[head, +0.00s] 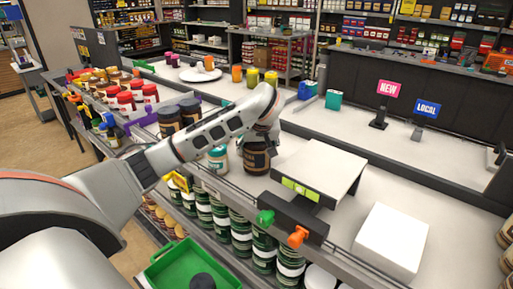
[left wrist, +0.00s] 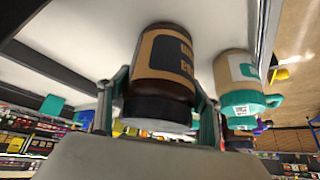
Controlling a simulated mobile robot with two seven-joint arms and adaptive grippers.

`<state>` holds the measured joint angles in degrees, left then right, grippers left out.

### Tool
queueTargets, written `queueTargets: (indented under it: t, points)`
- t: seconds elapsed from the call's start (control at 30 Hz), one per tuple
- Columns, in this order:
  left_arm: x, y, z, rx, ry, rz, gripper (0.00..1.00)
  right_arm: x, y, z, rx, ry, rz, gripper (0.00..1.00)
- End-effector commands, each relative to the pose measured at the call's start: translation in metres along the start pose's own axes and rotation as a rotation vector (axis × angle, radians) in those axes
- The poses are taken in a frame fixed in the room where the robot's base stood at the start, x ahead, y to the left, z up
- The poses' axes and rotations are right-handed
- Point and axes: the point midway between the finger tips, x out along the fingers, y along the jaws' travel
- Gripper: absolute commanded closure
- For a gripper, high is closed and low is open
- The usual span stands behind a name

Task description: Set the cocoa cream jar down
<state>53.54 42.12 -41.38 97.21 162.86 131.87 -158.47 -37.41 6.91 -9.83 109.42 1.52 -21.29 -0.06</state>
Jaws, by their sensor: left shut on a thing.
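The cocoa cream jar (head: 257,158) is brown with a tan label and hangs upright under my left gripper (head: 260,140), at the white counter left of the scale. In the left wrist view the jar (left wrist: 165,65) shows its dark lid toward the camera. The left gripper's fingers (left wrist: 160,115) are shut on it, one on each side near the lid. The jar's base is at or very close to the counter top (head: 300,135); I cannot tell whether it touches. My right gripper is not in view.
A teal-lidded jar (head: 218,158) stands just left of the held jar; it also shows in the left wrist view (left wrist: 238,85). A scale with a white plate (head: 318,168) and a white box (head: 390,242) are to the right. Dark-lidded jars (head: 170,120) stand left.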

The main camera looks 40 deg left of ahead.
Motion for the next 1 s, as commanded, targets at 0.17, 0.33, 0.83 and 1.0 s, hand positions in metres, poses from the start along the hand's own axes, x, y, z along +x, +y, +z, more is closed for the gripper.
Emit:
queueTargets:
  t: [0.17, 0.33, 0.83, 1.0]
  points:
    - [0.001, 0.000, -0.001, -0.001, 0.004, 0.002, 0.81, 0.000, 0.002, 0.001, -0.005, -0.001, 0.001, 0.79]
    - [0.002, 0.000, 0.001, 0.000, 0.000, 0.000, 0.19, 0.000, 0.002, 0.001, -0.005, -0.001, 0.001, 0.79]
    - [-0.024, 0.000, -0.002, -0.001, 0.005, 0.002, 0.19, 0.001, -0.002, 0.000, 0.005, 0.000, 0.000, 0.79]
    - [-0.061, 0.001, -0.003, 0.000, 0.006, 0.003, 0.19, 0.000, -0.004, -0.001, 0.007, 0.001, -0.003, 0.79]
